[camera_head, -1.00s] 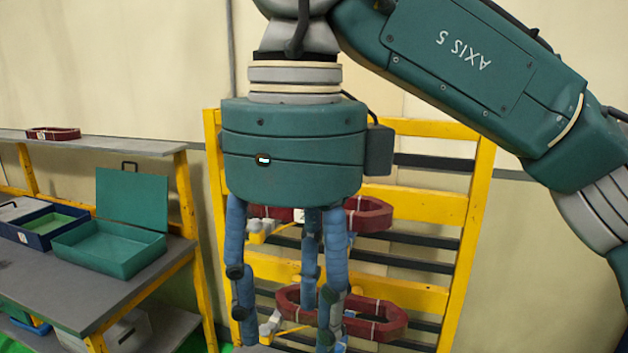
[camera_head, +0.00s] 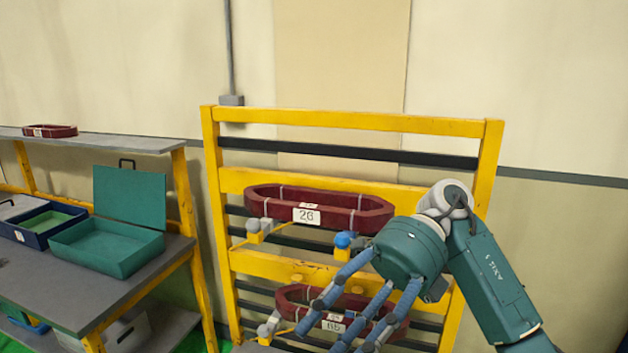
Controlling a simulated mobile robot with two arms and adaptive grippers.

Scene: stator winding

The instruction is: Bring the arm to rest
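My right arm comes in from the lower right, and its gripper (camera_head: 343,335) points down and to the left in front of the yellow rack (camera_head: 345,119). Its blue fingers are spread apart and I see nothing held between them. They overlap the lower dark red coil (camera_head: 292,293), labelled 65, and hide part of it; I cannot tell how far in front of it they are. The upper dark red coil (camera_head: 262,207), labelled 26, rests on the rack's pegs above and left of the gripper. My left gripper is not in view.
A grey table (camera_head: 60,285) at left holds an open green box (camera_head: 110,255) and a blue tray (camera_head: 15,233). Another dark red coil (camera_head: 50,131) lies on the shelf (camera_head: 120,144) above. The wall right of the rack is bare.

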